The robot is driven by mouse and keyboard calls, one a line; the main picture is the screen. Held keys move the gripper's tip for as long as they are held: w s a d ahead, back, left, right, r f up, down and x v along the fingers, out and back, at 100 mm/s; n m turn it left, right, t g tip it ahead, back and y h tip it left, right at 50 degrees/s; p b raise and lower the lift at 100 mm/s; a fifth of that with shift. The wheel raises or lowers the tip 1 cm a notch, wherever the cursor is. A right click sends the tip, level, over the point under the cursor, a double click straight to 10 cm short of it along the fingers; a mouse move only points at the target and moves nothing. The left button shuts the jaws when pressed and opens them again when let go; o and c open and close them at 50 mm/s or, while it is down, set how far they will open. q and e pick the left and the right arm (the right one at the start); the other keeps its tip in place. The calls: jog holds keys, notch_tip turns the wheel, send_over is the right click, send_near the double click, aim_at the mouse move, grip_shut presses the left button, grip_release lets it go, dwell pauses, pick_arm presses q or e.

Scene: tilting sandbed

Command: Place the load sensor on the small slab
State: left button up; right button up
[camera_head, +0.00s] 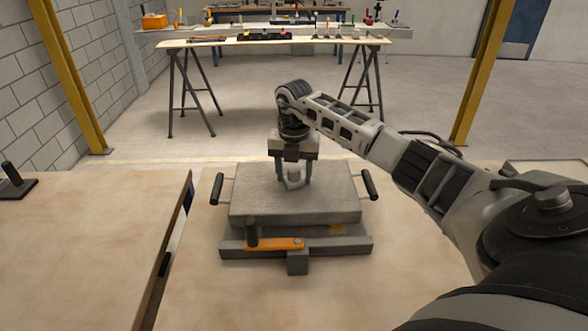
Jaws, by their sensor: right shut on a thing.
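The small slab (253,209) is a grey concrete-like block in the middle of the near table, lying on a grey metal frame (355,248). My right gripper (294,182) points straight down over the slab's top, its two fingers on either side of a small light-grey piece, which I take to be the load sensor (294,174). The gripper is shut on it. The sensor looks upright, at or just above the slab's upper face; I cannot tell whether it touches. Its far side is hidden. My left gripper is not in view.
Black-ended handles (369,184) stick out at both sides of the slab. An orange lever (275,244) with a black knob sits at the front. A raised board (90,240) lies at left. Bare tabletop (420,285) is free at right. Trestle tables with tools stand far behind.

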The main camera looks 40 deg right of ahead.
aim_at(294, 169)
jog(key=shift+f, duration=0.1)
jog(key=o, duration=1)
jog(key=shift+o, duration=0.2)
notch_tip(294, 169, up, 12)
jog(key=b, duration=0.1)
jog(key=shift+r, duration=0.2)
